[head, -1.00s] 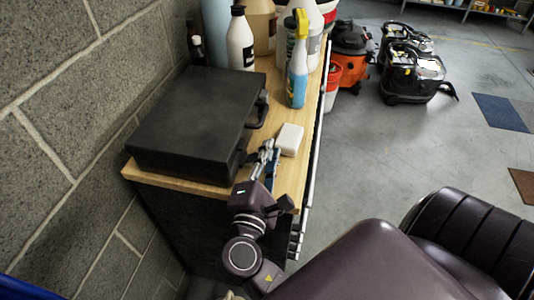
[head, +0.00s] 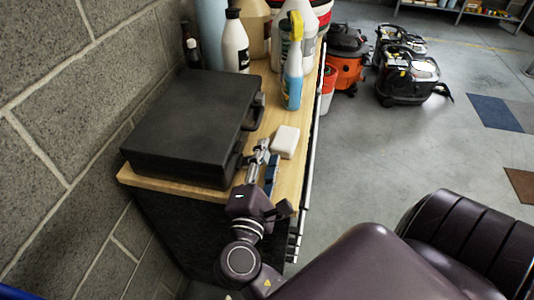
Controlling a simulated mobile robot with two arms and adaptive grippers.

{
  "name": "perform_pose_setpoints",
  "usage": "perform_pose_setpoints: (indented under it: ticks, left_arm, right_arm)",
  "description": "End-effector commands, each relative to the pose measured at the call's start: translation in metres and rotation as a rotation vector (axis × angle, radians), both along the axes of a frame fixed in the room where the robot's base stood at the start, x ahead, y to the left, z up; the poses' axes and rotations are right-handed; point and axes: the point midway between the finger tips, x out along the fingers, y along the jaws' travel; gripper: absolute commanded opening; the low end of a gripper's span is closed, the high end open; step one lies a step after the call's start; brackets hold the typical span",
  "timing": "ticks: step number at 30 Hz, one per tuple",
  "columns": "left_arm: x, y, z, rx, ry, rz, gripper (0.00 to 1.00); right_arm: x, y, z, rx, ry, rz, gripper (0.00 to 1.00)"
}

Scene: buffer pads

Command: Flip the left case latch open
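A black case (head: 190,125) lies closed and flat on the wooden worktop (head: 160,182), against the block wall. Its handle side faces right, with the handle (head: 255,112) on that side. My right gripper (head: 261,150) is at the near right end of that side, close to the case front. The latches are too dark and small to make out, and the gripper covers part of the near one's area. I cannot tell whether the fingers touch the case or how far apart they are. My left gripper is not in view.
A white block (head: 285,142) sits just right of my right gripper. A blue item (head: 272,172) lies partly behind the gripper. A blue spray bottle (head: 292,85) and several other bottles stand at the far end. Open floor lies to the right.

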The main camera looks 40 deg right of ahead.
Motion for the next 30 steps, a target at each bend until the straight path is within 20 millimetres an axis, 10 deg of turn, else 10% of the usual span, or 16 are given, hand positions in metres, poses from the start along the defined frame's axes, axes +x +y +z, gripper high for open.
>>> perform_pose_setpoints:
  ticks: [30]
  left_arm:
    - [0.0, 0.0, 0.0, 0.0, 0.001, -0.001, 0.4]
  right_arm:
    - [-0.049, 0.057, 0.0, 0.0, 0.0, 0.0, 0.33]
